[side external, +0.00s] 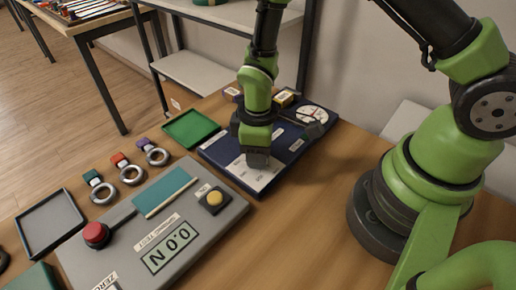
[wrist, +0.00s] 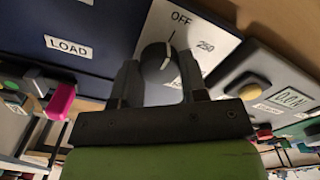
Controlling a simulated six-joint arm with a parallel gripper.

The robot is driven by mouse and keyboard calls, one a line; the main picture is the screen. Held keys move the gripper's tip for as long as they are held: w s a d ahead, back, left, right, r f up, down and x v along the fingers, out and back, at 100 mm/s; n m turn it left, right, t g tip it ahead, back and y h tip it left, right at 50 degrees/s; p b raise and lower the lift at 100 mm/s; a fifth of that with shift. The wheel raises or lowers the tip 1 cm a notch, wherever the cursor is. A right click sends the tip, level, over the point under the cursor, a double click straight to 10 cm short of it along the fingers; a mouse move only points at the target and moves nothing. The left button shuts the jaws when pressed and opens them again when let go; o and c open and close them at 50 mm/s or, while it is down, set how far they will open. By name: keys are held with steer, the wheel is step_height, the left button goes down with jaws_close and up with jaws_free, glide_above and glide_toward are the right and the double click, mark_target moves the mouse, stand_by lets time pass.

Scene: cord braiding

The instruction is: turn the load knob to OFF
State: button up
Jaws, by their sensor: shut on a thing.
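The load knob (wrist: 155,57) is dark, round and has a pale pointer line on its face. It sits on a white dial plate (wrist: 205,25) printed with OFF and 250, on a dark blue panel marked LOAD. The pointer line lies on the knob's right side, slanting up roughly toward OFF; I cannot tell whether it lines up exactly. My gripper (wrist: 158,66) has one finger on each side of the knob and is shut on it. In the side external view my gripper (side external: 257,158) reaches down onto the white plate (side external: 258,180) of the blue panel (side external: 215,152) and hides the knob.
A grey spring tester (side external: 110,235) with a red button, yellow button and digital readout lies left of the panel. A round gauge (side external: 312,114) sits at the panel's back.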

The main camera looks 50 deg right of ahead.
steer(key=shift+w, duration=0.1)
steer(key=o, duration=0.9)
step_height(320, 180, up, 10)
stand_by(0.3)
step_height(320, 180, up, 7)
stand_by(0.5)
